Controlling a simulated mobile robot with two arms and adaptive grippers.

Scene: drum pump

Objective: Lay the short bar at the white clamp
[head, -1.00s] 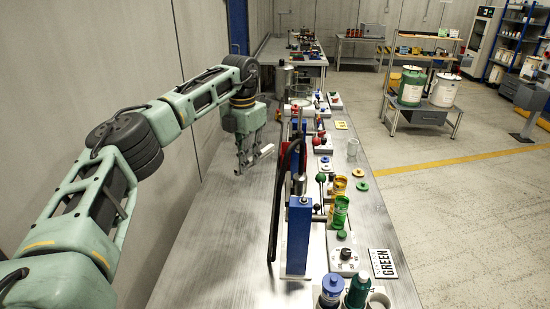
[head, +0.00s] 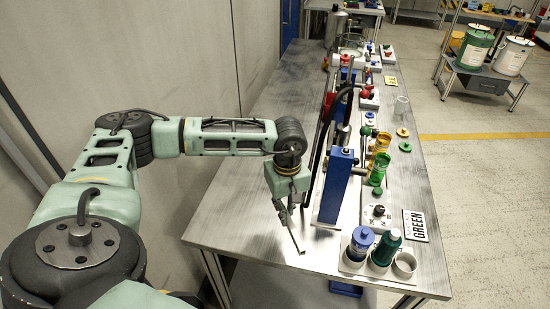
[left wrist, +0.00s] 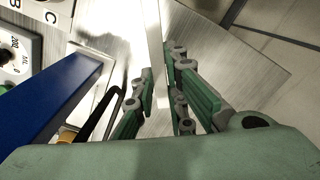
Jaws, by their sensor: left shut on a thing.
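The short bar, a thin pale metal strip (head: 296,239), hangs from my left gripper (head: 288,208) near the front end of the steel table. My left gripper is shut on it, left of the near blue column. In the left wrist view the bar (left wrist: 154,38) runs up the picture from between the green fingers (left wrist: 162,98). The bar looks raised off the table, but its exact height is hard to tell. I cannot make out the white clamp for certain. My right gripper is not in view.
The blue column (head: 333,187) with a black hose stands just right of the gripper. Blue and green bottles (head: 386,246) stand in a holder at the front, beside the GREEN sign (head: 415,225). The steel table (head: 240,190) is bare on the left.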

